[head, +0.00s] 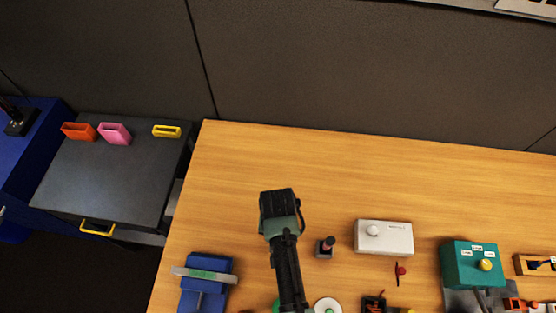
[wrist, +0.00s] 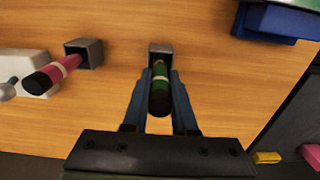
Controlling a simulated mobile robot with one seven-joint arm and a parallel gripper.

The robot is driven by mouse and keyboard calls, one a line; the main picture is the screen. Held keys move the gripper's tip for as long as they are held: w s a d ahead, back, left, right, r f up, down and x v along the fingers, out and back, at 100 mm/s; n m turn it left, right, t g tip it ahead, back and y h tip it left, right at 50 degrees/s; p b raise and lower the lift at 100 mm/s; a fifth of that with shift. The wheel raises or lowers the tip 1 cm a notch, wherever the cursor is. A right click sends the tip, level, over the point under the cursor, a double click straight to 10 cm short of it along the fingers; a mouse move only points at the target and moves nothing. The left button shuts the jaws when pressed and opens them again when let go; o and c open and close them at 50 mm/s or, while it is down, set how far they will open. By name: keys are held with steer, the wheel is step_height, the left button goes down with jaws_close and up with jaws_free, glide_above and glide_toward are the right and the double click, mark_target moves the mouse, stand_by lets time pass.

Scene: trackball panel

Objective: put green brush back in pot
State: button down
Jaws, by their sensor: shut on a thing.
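My gripper (wrist: 160,76) is shut on the green brush (wrist: 160,98), with a blue-grey finger on each side. The brush has a dark end toward the camera and a pale band. Its far end lines up with a small grey square pot (wrist: 160,47). I cannot tell whether that end is inside the pot or just above it. In the head view my arm's end hides the fingertips, the green brush and its pot.
A second grey pot (wrist: 91,53) holds a red brush (wrist: 52,76); this brush also shows in the head view (head: 329,241). A white box (head: 384,237) stands to its right. A blue stand (head: 206,277) is at left. The table's back (head: 330,165) is clear.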

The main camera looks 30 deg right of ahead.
steer(key=shift+f, duration=0.75)
steer(key=shift+f, duration=0.15)
steer(key=c, duration=0.7)
jaws_free()
step_height(320, 180, up, 12)
steer(key=shift+r, duration=0.2)
